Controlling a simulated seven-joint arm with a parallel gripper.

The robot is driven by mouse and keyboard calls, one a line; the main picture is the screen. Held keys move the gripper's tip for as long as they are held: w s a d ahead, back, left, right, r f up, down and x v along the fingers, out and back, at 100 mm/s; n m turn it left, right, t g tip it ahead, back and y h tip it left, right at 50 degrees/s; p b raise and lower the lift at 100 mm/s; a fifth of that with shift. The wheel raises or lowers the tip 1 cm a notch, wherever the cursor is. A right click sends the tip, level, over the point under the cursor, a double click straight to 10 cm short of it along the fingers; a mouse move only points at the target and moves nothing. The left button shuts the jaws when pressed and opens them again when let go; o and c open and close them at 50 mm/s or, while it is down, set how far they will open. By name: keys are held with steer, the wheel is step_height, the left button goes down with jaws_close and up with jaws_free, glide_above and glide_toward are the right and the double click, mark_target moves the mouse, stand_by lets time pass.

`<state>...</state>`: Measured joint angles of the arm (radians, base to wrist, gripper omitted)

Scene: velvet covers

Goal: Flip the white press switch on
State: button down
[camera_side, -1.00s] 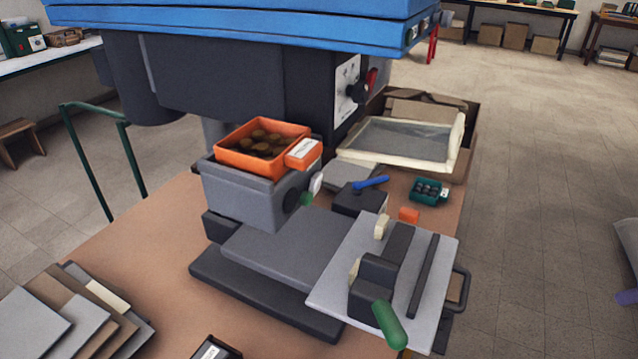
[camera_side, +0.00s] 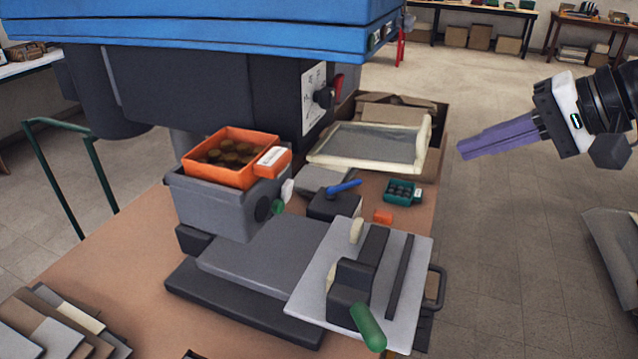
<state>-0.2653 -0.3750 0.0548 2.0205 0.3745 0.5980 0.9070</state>
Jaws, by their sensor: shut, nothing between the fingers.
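A white switch plate (camera_side: 313,98) is on the side of the dark press body under the blue top. I cannot tell which position the switch is in. A small white piece (camera_side: 288,189) and a green button (camera_side: 278,207) also show on the grey housing below. My gripper (camera_side: 462,150) has long purple fingers that are shut and empty. It points left, in the air to the right of the table, well apart from the press.
An orange bin of brown pieces (camera_side: 192,172) sits on the grey housing. A clamp plate (camera_side: 412,290) with a green handle (camera_side: 367,327) stands at the front right. A cream-framed tray (camera_side: 421,150) and a small teal box (camera_side: 402,191) lie behind. Open floor surrounds my gripper.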

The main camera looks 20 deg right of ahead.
steer(key=w+a, duration=0.1)
steer(key=a, duration=0.2)
steer(key=a+f+g+y, duration=0.1)
steer(key=a, duration=0.3)
steer(key=w+a+f+y, duration=0.1)
steer(key=a, duration=0.2)
steer(key=shift+w+a+f+n+g, duration=0.15)
steer(key=shift+w+a+n+g, duration=0.15)
steer(key=shift+n+g, duration=0.1)
glide_toward(290, 197)
steer(key=shift+x, duration=2.65)
